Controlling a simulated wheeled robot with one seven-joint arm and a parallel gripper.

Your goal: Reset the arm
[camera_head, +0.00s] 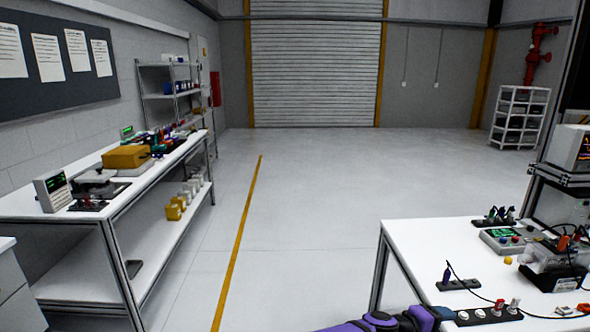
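Part of my arm (378,321), purple and black, shows at the bottom edge, in front of the near left corner of the right-hand white workbench (405,240). The rest of the arm is cut off by the frame. I cannot make out my gripper or its fingers in this view.
A long bench (150,228) with instruments and a yellow box (126,157) stands left. Open floor (310,200) with a yellow line (240,235) lies between them.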

